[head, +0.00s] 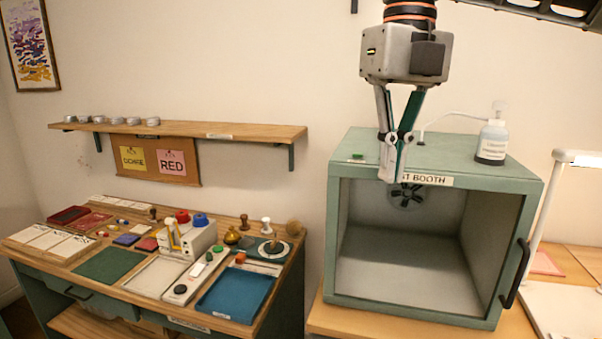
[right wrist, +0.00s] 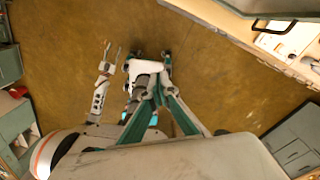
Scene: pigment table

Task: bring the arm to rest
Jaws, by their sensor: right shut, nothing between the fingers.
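My right gripper (head: 392,172) hangs fingers-down in the head view, in front of the spray booth's top front edge. Its green-and-grey fingers are closed together and empty. In the right wrist view the right gripper (right wrist: 158,82) points away from the camera over the brown floor, with nothing held. My left gripper (right wrist: 110,52) shows small in the right wrist view at the upper left, beside my white body. Its two fingers are apart, with nothing visible between them. It is outside the head view.
The green booth (head: 525,180) stands open-fronted and empty inside. A labelled bottle (head: 491,142) stands on its top. The pigment table (head: 275,300) at left is crowded with stamps, pads and trays, including a blue tray (head: 235,295). A wooden shelf (head: 230,129) holds several small tins.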

